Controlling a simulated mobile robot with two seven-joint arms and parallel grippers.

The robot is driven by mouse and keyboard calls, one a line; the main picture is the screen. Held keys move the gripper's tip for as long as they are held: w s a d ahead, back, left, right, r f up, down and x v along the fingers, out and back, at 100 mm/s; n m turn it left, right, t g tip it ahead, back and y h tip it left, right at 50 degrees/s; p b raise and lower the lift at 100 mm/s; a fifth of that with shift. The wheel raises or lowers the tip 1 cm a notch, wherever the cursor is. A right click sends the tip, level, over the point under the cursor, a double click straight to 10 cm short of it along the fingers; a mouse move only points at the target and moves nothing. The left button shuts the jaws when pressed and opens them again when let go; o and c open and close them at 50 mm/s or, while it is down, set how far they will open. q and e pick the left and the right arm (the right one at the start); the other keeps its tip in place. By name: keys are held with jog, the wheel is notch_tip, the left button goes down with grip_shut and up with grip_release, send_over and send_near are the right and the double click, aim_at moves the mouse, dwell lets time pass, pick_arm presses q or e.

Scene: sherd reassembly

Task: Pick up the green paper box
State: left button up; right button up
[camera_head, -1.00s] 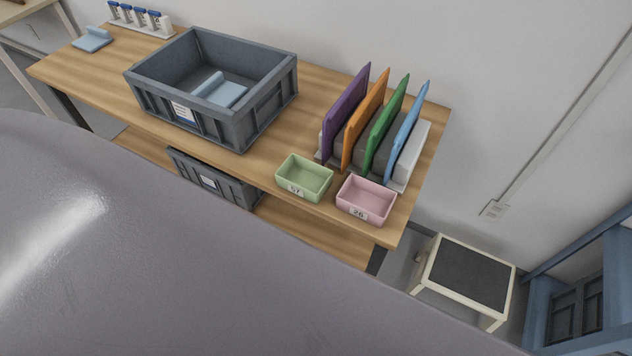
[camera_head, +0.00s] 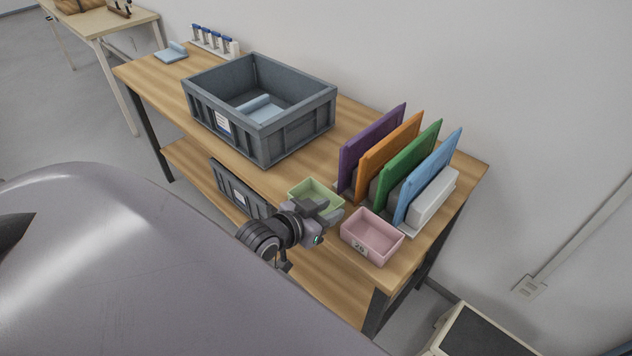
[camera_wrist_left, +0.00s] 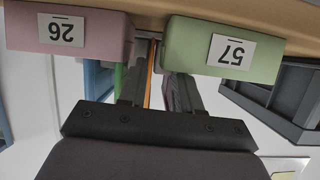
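The green paper box (camera_head: 306,188) is a small open tray at the front edge of the wooden table, partly hidden behind my left gripper (camera_head: 322,210). In the left wrist view the green box (camera_wrist_left: 204,45) shows its upside-down label 57. My left gripper (camera_wrist_left: 155,78) is open there, with a gap between its fingers. The fingers point towards the space between the green box and the pink box (camera_wrist_left: 100,35). Nothing is held. The right gripper is not in view.
The pink box (camera_head: 372,238), labelled 26, stands right of the green one. Behind them several upright coloured folders, including an orange one (camera_head: 388,150), stand in a rack. A grey crate (camera_head: 262,140) with a light blue piece inside stands left on the table (camera_head: 160,105).

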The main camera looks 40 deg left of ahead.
pick_arm(q)
jog(key=shift+x, duration=1.35)
jog(key=shift+f, duration=0.1)
grip_shut()
